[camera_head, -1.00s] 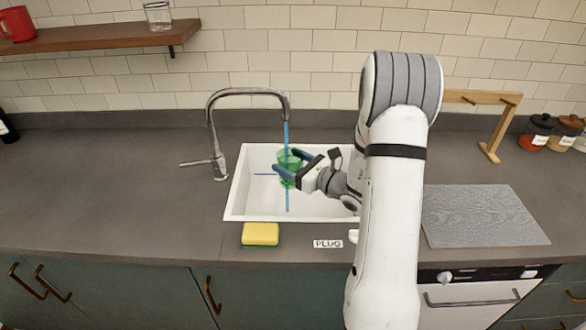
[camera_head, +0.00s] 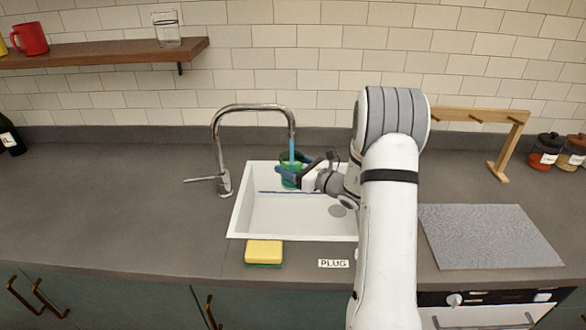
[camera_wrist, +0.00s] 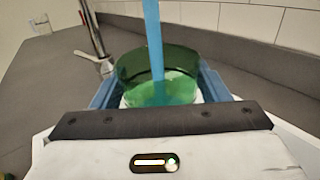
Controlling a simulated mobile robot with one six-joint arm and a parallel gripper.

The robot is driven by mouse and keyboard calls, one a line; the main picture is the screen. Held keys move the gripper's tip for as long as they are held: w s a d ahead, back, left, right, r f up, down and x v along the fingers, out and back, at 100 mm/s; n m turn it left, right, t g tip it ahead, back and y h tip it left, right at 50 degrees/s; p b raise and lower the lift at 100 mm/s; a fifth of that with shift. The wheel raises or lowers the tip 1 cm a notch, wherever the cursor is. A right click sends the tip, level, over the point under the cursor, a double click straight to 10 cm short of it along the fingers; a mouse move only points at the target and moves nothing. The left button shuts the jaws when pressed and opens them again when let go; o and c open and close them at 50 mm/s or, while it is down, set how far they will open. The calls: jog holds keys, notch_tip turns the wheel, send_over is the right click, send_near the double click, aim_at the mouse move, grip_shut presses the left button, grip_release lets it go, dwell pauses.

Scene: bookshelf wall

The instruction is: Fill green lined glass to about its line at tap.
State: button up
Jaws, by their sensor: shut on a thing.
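My gripper (camera_head: 290,172) is shut around the green glass (camera_head: 291,160), one blue finger on each side in the wrist view. The glass is held over the back left of the white sink (camera_head: 262,222), under the spout of the tap (camera_head: 218,150). A blue water stream (camera_head: 292,148) runs from the spout into the glass. In the wrist view, the stream (camera_wrist: 154,40) enters the open top of the glass (camera_wrist: 135,68). A paler green surface shows low inside it. The fill line cannot be made out. A thin blue line (camera_head: 315,192) crosses the sink below the glass.
A yellow sponge (camera_head: 264,252) and a PLUG label (camera_head: 333,264) lie at the sink's front edge. A grey board (camera_head: 490,237) is to the right, with a wooden rack (camera_head: 505,150) behind.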

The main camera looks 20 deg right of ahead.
dwell(0.5)
jog(key=s+a+b, duration=0.1)
jog(key=s, duration=0.6)
jog(key=shift+b, duration=0.35)
dwell(0.5)
jog(key=shift+s+a+b, duration=0.2)
jog(key=shift+s+b, duration=0.05)
jog(key=shift+s, duration=1)
jog(key=shift+s+a+b, duration=0.2)
jog(key=shift+s+b, duration=0.05)
jog(key=shift+s, duration=0.95)
